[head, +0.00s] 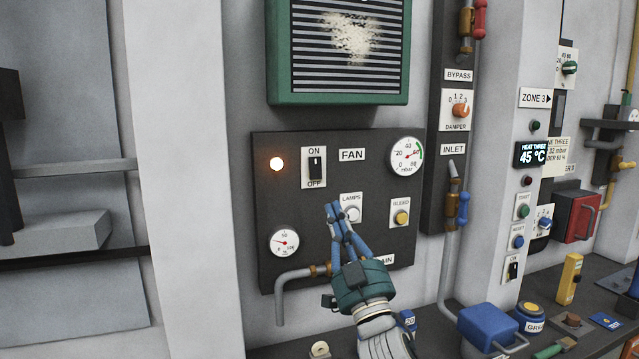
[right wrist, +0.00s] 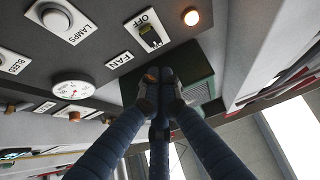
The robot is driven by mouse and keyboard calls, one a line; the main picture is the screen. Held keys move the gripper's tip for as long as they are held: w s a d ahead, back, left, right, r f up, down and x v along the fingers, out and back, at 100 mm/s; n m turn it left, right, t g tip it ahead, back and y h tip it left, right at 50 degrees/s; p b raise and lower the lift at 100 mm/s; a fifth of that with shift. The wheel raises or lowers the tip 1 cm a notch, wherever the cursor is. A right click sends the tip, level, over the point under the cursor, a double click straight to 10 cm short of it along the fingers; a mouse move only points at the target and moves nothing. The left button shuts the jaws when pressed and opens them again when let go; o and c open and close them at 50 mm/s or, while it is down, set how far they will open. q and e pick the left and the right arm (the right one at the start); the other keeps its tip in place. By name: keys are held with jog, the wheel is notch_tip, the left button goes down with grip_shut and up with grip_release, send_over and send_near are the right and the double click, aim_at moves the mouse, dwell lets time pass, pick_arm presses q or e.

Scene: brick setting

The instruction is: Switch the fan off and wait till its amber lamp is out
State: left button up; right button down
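The fan switch (head: 316,167) is a small black lever on a white plate marked ON above and OFF below, on the dark panel (head: 375,240). I cannot clearly tell which way its lever sits. The amber lamp (head: 276,163) to its left glows; it also glows in the right wrist view (right wrist: 191,16). My right gripper (head: 332,207) has its fingers together, with nothing seen between them. It is in front of the panel, below the switch and just left of the LAMPS button (head: 352,214). The right wrist view shows the switch (right wrist: 150,37) beyond the fingertips (right wrist: 160,76), apart from them. My left gripper is out of view.
The panel also has a yellow BLEED button (head: 401,217), a large gauge (head: 407,156), a small gauge (head: 284,242) and a bent pipe (head: 290,280). A green-framed grille (head: 342,98) hangs above. The damper knob (head: 460,110) is to the right.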

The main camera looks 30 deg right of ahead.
aim_at(314, 170)
jog(key=w+r+p, duration=0.1)
jog(key=w, duration=0.2)
jog(key=w+d+r+p, duration=0.1)
jog(key=w, duration=0.2)
jog(key=w+d+r+p, duration=0.1)
jog(key=w, duration=0.2)
jog(key=shift+w+d+r, duration=0.1)
jog(key=shift+w+r, duration=0.15)
jog(key=shift+r, duration=0.05)
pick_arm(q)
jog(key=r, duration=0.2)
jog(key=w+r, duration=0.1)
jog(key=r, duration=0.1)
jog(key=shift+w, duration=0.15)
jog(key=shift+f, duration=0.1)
